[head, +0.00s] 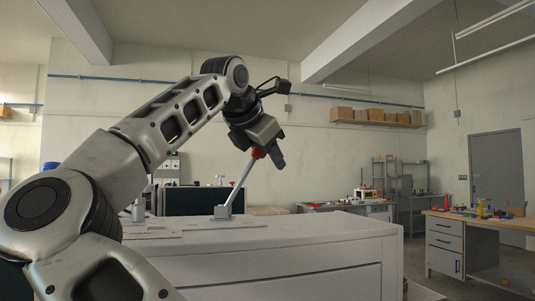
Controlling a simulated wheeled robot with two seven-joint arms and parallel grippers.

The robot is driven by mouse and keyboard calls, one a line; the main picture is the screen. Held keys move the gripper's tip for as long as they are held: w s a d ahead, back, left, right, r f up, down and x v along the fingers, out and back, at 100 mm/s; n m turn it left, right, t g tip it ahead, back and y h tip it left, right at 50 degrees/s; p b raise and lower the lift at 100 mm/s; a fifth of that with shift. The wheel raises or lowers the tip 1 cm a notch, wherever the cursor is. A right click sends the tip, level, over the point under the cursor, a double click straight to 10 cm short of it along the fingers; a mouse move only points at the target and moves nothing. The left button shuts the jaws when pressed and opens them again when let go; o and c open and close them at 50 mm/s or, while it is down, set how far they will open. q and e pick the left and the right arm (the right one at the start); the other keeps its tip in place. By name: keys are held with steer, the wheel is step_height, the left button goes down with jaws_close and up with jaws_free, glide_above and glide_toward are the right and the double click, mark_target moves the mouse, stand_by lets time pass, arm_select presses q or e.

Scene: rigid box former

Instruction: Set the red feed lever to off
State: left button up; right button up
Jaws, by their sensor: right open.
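The feed lever has a red knob (258,153) on a thin metal shaft (239,183). The shaft rises from a small grey base block (222,212) on top of the white machine (330,227) and leans up to the right. My right gripper (267,155) is open at the top of the lever, with its dark fingers pointing down beside the knob. The gripper partly hides the knob, and I cannot tell whether the fingers touch it. Any on or off marking is not readable. My left gripper is not in view.
A second small fitting (138,208) stands on the machine top at left, partly behind my arm. A wooden workbench (480,222) with small items stands at right. A wall shelf (377,122) holds boxes. The machine top right of the lever is clear.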

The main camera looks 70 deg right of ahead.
steer(key=v, duration=1.5)
steer(key=shift+a+r, duration=0.25)
steer(key=shift+a, duration=0.05)
steer(key=shift+s, duration=0.1)
